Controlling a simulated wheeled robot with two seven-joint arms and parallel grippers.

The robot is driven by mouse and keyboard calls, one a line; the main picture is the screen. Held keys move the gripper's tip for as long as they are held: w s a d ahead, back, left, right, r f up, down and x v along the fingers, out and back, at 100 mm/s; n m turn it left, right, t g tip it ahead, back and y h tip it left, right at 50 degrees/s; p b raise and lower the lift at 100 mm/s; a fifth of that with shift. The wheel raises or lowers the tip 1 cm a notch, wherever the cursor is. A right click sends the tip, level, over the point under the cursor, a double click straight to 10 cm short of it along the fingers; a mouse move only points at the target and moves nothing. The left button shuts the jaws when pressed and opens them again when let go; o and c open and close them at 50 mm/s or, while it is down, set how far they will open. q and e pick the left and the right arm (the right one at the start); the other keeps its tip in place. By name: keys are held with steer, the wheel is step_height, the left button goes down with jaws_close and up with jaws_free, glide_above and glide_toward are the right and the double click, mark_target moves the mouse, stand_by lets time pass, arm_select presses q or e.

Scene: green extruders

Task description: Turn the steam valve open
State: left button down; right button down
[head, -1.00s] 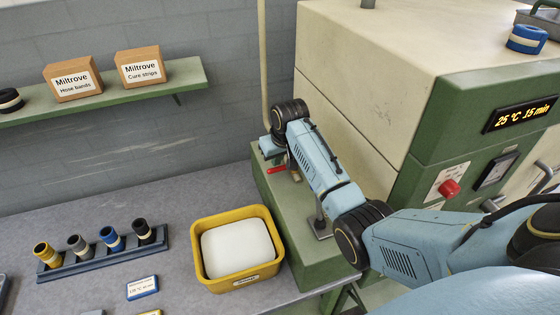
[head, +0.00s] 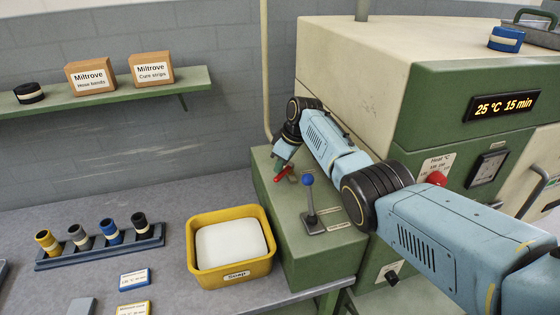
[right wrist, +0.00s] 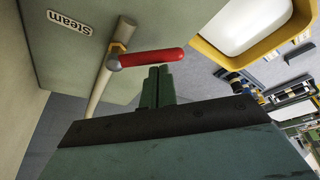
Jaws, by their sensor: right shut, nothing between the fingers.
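The steam valve's red lever handle (head: 284,174) sits on top of the green cabinet. In the right wrist view, the red handle (right wrist: 150,58) reaches sideways from a brass-coloured fitting on a pale pipe (right wrist: 108,75). A "Steam" label (right wrist: 69,22) is on the surface beside it. My right gripper (head: 281,164) is at the handle, partly hidden by its own wrist. In the right wrist view, its green fingers (right wrist: 157,72) are closed together with nothing between them, tips right beside the handle. I cannot tell if they touch it. My left gripper is not in view.
A blue-knobbed lever (head: 309,182) stands on the cabinet in front of the valve. A yellow soap bin (head: 232,271) is left of the cabinet. The large cream-and-green machine (head: 375,85) rises to the right. A rack (head: 100,250) of coloured sleeves stands on the bench.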

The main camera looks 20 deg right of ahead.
steer(key=shift+s+d+f+n+g, duration=0.1)
steer(key=shift+s+d+n+g, duration=0.25)
steer(key=shift+n, duration=0.55)
steer(key=shift+s+d+n+g+y, duration=0.15)
steer(key=shift+s+d+n+y, duration=0.1)
steer(key=shift+n, duration=0.35)
steer(key=shift+s+d+n+g+y, duration=0.15)
steer(key=shift+s+n+y, duration=0.1)
steer(key=shift+n, duration=0.35)
steer(key=shift+s+d, duration=0.3)
steer(key=shift+d, duration=0.1)
steer(key=shift+s+d, duration=0.15)
steer(key=shift+d, duration=0.1)
steer(key=shift+f, duration=0.15)
steer(key=shift+b, duration=0.6)
steer(key=shift+w+d+b, duration=0.25)
steer(key=shift+w+b, duration=0.55)
steer(key=shift+b, duration=1.4)
